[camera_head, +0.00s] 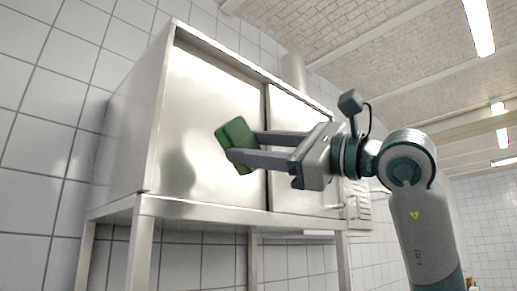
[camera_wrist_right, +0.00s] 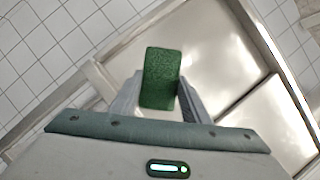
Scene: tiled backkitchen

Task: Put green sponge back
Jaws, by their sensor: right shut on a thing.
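The cabinet (camera_head: 207,105) has two flat front panels that look closed. The sponge is in front of the left panel; I cannot tell whether it touches it. My left gripper is not in view.
The cabinet stands on steel legs (camera_head: 142,245) with open space below it. White tiled wall (camera_head: 35,130) lies to the left and behind. A wire rack (camera_head: 358,200) hangs right of the cabinet, partly hidden by my right arm.

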